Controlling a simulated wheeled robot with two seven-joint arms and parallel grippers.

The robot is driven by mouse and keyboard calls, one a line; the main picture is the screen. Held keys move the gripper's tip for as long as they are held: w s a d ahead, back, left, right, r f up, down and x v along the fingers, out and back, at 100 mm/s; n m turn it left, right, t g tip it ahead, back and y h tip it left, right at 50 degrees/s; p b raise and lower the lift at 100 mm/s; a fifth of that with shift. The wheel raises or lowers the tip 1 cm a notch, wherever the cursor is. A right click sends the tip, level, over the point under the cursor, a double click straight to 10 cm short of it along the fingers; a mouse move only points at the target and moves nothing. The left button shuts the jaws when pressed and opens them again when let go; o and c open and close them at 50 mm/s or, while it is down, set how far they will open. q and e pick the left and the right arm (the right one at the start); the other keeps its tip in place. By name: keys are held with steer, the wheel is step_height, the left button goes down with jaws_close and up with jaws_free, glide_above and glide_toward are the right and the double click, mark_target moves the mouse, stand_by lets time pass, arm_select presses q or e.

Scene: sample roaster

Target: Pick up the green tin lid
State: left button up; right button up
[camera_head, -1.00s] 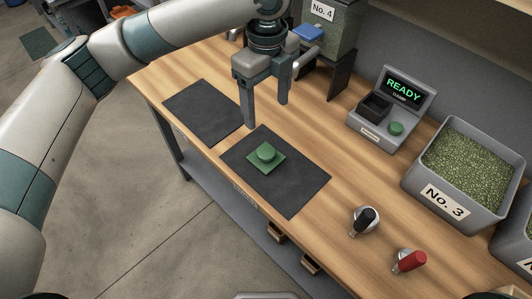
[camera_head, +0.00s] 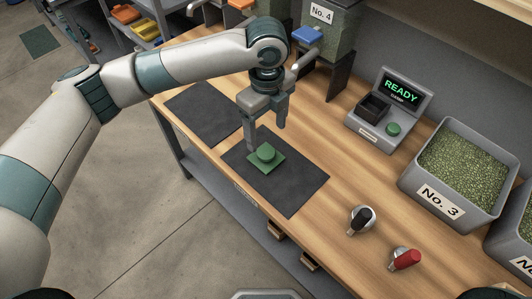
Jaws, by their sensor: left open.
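The green tin lid (camera_head: 266,157) is a flat square with a round raised knob. It lies on the right-hand dark mat (camera_head: 297,188) on the wooden bench. My left gripper (camera_head: 266,137) is open and points down, just above and behind the lid. Its left finger tip shows close to the lid's far edge; I cannot tell whether it touches. Nothing is between the fingers. My right gripper is not in view.
A second dark mat (camera_head: 203,112) lies empty to the left. A No. 4 hopper (camera_head: 331,35) stands behind.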

mark_target(266, 152)
arm_select(q)
step_height(266, 152, down, 4)
steer(key=shift+p, duration=0.4)
steer(key=shift+f, duration=0.1)
steer(key=shift+s+f+p, duration=0.1)
steer(key=shift+f+p, duration=0.45)
steer(key=shift+f, duration=0.1)
step_height(266, 152, down, 3)
steer(key=shift+a+f+p, duration=0.1)
steer(key=shift+p, duration=0.5)
steer(key=shift+f, duration=0.35)
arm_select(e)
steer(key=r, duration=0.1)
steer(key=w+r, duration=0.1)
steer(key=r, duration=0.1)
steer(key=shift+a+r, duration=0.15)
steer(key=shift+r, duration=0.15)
arm_select(q)
steer(key=shift+c, duration=0.4)
